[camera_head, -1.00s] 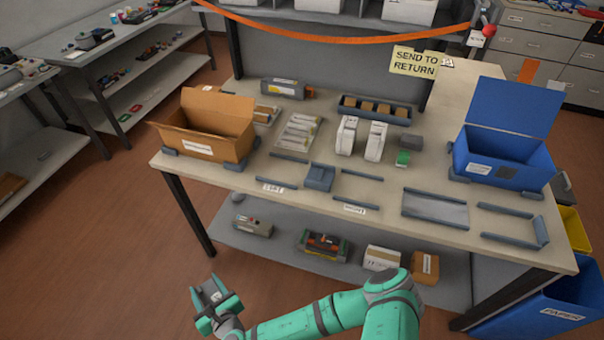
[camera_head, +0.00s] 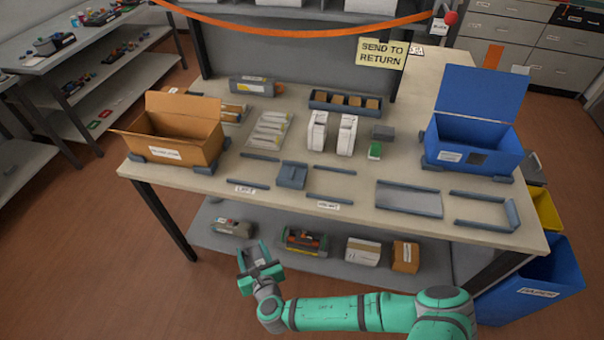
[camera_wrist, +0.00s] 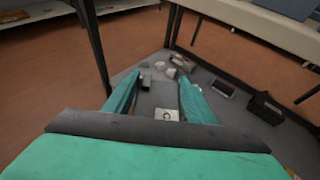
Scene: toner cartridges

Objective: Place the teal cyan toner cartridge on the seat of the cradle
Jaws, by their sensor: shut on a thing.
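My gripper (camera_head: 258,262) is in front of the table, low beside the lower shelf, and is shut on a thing. In the wrist view the gripper (camera_wrist: 155,100) shows its two teal fingers either side of a grey body with a pale label (camera_wrist: 167,114). I take this held thing for the cartridge; its teal cyan colour cannot be made out. On the table's front part stand several grey holders: a raised block (camera_head: 292,175) between short rails, a flat railed plate (camera_head: 409,198) and an open bracket (camera_head: 485,212). I cannot tell which is the cradle.
The tabletop also holds a cardboard box (camera_head: 180,137), a blue lidded bin (camera_head: 472,152), two white packs (camera_head: 332,133) and a dark tray (camera_head: 345,103). The lower shelf (camera_head: 345,270) carries several items near my gripper. The table's front edge lies above my gripper.

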